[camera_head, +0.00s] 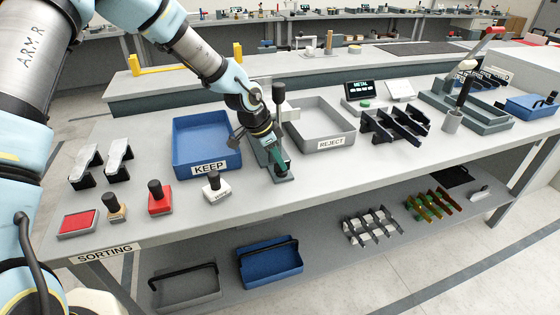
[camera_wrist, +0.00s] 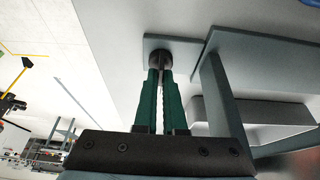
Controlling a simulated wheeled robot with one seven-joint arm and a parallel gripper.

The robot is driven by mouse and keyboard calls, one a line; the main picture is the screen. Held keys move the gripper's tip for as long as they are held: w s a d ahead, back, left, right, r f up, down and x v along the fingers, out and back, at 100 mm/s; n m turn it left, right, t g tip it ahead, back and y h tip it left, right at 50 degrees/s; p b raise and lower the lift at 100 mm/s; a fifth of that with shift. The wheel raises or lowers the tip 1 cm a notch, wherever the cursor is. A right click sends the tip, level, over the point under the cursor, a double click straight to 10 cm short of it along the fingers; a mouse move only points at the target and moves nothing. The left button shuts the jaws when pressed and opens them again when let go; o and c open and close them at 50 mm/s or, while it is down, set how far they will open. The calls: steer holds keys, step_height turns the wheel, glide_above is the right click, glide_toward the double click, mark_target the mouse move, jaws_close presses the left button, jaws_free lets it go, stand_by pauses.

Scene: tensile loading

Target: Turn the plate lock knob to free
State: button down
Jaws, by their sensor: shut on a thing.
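A dark round knob (camera_wrist: 160,56) stands on a grey plate at the top middle of the wrist view. My gripper (camera_wrist: 160,73) has its two green fingers drawn close together, with their tips at the knob. The fingers are shut on it, and a thin gap shows between them further back. In the head view my gripper (camera_head: 281,168) reaches down to the low grey base (camera_head: 284,180) of a small stand, between the KEEP and REJECT trays. The knob is hidden by the fingers there, and I cannot tell its turn angle.
The blue KEEP tray (camera_head: 177,169) is left of my gripper, and the grey REJECT tray (camera_head: 349,128) is to the right. A dark-topped post (camera_head: 279,93) rises close behind my gripper. Stamps, including a white one (camera_head: 216,190), stand left.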

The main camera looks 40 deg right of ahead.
steer(key=shift+f+n+b, duration=0.1)
steer(key=shift+n+b, duration=0.2)
steer(key=shift+b, duration=0.3)
steer(key=n+b, duration=0.1)
steer(key=b, duration=0.1)
steer(key=n+t+b, duration=0.1)
steer(key=n+b, duration=0.1)
steer(key=b, duration=0.1)
steer(key=shift+s+f+n+t, duration=0.2)
steer(key=shift+n+t, duration=0.1)
steer(key=n+t+b, duration=0.1)
steer(key=n+b, duration=0.1)
steer(key=b, duration=0.1)
steer(key=n+t+b, duration=0.1)
steer(key=n+b, duration=0.2)
steer(key=b, duration=0.1)
steer(key=shift+s+d+r, duration=0.1)
steer(key=shift+s, duration=0.1)
steer(key=n+t+y+b, duration=0.1)
steer(key=n+b, duration=0.1)
steer(key=n, duration=0.2)
steer(key=shift+r, duration=0.15)
steer(key=shift+d+r+n+t+y, duration=0.1)
steer(key=shift+n+t+y, duration=0.25)
steer(key=shift+n, duration=0.8)
steer(key=shift+n+t+y, duration=0.25)
steer(key=shift+n+y, duration=0.1)
steer(key=shift+n, duration=0.8)
steer(key=c, duration=1)
jaws_free()
